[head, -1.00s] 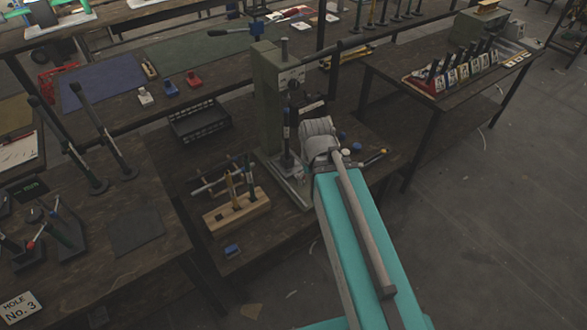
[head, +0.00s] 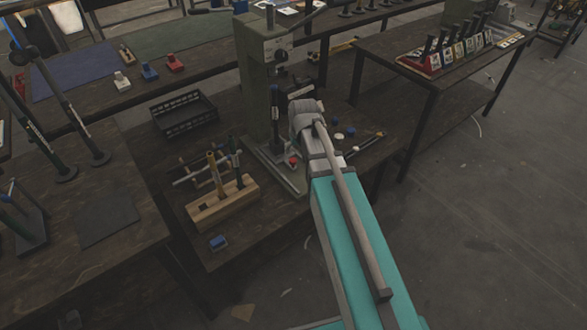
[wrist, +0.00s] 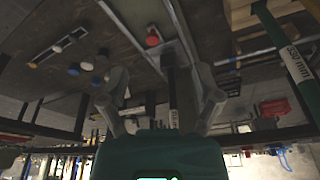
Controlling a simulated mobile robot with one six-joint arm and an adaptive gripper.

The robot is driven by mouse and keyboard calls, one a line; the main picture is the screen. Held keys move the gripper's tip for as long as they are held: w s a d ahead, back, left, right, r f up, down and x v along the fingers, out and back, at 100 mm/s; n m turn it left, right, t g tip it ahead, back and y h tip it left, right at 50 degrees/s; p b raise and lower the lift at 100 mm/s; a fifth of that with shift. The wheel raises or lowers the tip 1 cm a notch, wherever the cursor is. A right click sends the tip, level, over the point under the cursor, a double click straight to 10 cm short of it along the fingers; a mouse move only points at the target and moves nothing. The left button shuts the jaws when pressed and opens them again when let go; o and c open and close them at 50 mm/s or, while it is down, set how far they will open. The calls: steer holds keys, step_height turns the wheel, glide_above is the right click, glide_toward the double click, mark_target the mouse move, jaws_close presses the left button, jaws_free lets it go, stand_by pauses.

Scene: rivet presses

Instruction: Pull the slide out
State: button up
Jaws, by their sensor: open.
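The green-grey press (head: 262,85) stands on the middle bench. Its low metal slide base (head: 276,175) with rails runs toward the bench front. A small red knob (head: 293,160) sits at the slide, beside my arm; it also shows in the wrist view (wrist: 153,38). My gripper (wrist: 160,82) is open, its two fingers spread. A dark upright rod (wrist: 170,72) appears between the fingers in the wrist view; I cannot tell if they touch it. The fingers look apart from the knob. In the head view my wrist hides the fingers.
A wooden block with tools (head: 222,203) and a small blue block (head: 218,242) lie left of the press. A black crate (head: 184,113) stands behind them. Round caps (head: 345,133) lie to the right. The floor at right is free.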

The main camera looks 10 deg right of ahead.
steer(key=t+b, duration=0.2)
steer(key=b, duration=0.5)
glide_toward(293, 160)
steer(key=v, duration=0.4)
steer(key=shift+w+r, duration=0.15)
steer(key=b+x, duration=1.2)
steer(key=x, duration=0.1)
steer(key=shift+f+b, duration=0.3)
steer(key=shift+f, duration=0.15)
jaws_close()
